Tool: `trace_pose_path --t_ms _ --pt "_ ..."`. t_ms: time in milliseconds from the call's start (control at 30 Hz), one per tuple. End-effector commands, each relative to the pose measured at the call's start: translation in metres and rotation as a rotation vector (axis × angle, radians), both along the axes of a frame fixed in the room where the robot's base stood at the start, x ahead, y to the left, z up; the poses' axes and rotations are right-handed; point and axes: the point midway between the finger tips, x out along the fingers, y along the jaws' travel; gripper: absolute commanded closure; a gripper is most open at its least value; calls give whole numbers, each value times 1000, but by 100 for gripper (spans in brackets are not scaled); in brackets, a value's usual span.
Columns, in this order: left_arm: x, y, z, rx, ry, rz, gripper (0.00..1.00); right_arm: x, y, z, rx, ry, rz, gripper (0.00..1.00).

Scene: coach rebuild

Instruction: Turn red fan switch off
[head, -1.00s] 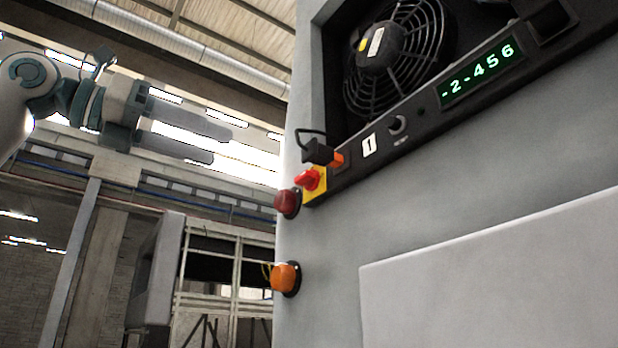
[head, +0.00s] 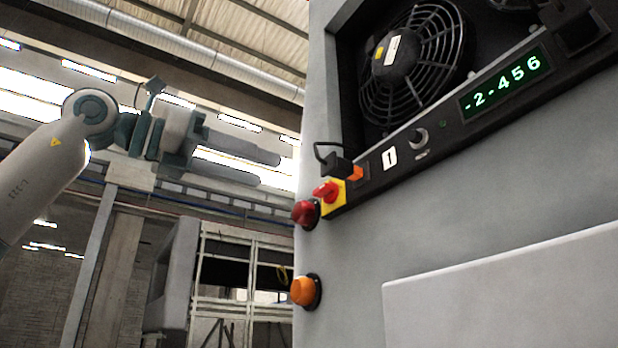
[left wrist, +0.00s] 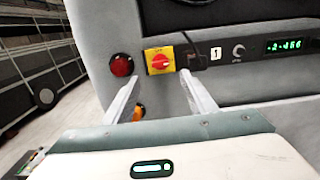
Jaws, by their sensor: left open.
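The red rotary switch (head: 327,192) sits on a yellow plate at the left end of the black panel strip on the grey cabinet. In the left wrist view the red switch (left wrist: 161,62) shows with its handle roughly level; the plate's small lettering is too blurred to read. My left gripper (head: 268,169) is open and empty, left of the cabinet and apart from the switch. In the left wrist view its fingers (left wrist: 160,79) point toward the panel, one on each side below the switch. My right gripper is in neither view.
A red lamp (head: 305,213) sits left of the switch and an orange lamp (head: 304,291) below. A black plug with a looped cable (head: 334,160) juts out just right of the switch. A knob (head: 418,138), green display (head: 505,82) and caged fan (head: 412,62) lie further right.

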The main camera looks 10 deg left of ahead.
Motion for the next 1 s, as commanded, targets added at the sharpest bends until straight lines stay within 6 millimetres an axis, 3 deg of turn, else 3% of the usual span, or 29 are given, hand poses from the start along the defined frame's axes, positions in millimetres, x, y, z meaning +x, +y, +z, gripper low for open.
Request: trace_pose_path --t_ms 533,1000 --pt "67 -67 2 1 3 -1 48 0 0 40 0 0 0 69" --pt "80 -79 0 0 0 0 48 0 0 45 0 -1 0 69"
